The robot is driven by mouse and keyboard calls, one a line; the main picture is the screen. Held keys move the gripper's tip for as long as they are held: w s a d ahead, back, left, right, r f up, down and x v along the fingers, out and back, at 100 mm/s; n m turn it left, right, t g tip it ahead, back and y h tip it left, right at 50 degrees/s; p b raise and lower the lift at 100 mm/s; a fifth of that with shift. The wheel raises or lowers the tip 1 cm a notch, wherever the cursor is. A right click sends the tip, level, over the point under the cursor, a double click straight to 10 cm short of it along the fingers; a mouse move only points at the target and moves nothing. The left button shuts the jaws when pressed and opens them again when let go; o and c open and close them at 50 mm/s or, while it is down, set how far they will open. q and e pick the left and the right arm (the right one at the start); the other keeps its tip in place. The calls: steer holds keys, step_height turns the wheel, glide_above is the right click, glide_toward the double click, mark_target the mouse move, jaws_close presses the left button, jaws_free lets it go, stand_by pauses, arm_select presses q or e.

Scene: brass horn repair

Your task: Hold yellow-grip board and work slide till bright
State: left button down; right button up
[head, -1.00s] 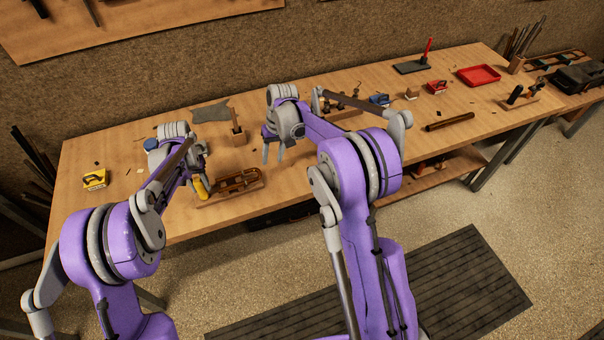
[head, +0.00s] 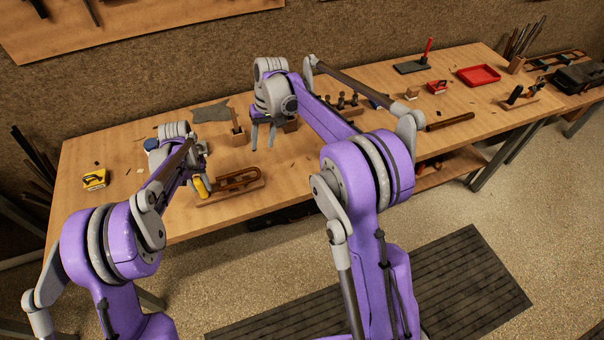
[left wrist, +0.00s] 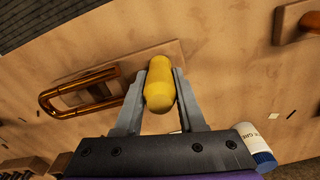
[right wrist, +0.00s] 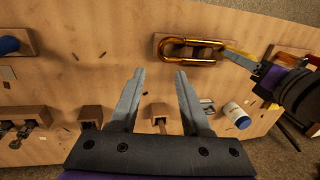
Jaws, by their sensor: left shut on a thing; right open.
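The wooden board (head: 222,197) lies near the front edge of the bench, with the U-shaped copper-gold slide (head: 240,180) on it. The slide looks shiny in the left wrist view (left wrist: 85,75) and the right wrist view (right wrist: 190,60). The board's yellow grip (left wrist: 160,85) is at one end. My left gripper (left wrist: 160,72) is shut on the yellow grip, one finger on each side. My right gripper (head: 263,147) is open and empty, above the bench behind the slide and apart from it. In the right wrist view, nothing is between its fingers (right wrist: 161,73).
A wooden block with a post (head: 238,132) is behind the slide. A red tray (head: 478,75) is at back right. Small scraps lie about the bench.

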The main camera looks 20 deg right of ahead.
steer(key=f, duration=0.4)
steer(key=a+f, duration=0.1)
steer(key=f, duration=0.3)
steer(key=a+f, duration=0.1)
steer(key=f, duration=0.3)
steer(key=shift+a, duration=0.1)
steer(key=d, duration=0.3)
steer(key=shift+d+r, duration=0.1)
steer(key=shift+r, duration=0.15)
step_height(320, 180, up, 12)
steer(key=d, duration=0.2)
steer(key=s+r+t, duration=0.2)
steer(key=s+r, duration=0.1)
steer(key=s, duration=0.7)
steer(key=s+d+r+t+h, duration=0.1)
steer(key=s+r+t, duration=0.1)
steer(key=s, duration=0.8)
steer(key=shift+s+r+h, duration=0.25)
steer(key=shift+r+h, duration=0.05)
steer(key=shift+r, duration=0.4)
steer(key=shift+d, duration=0.1)
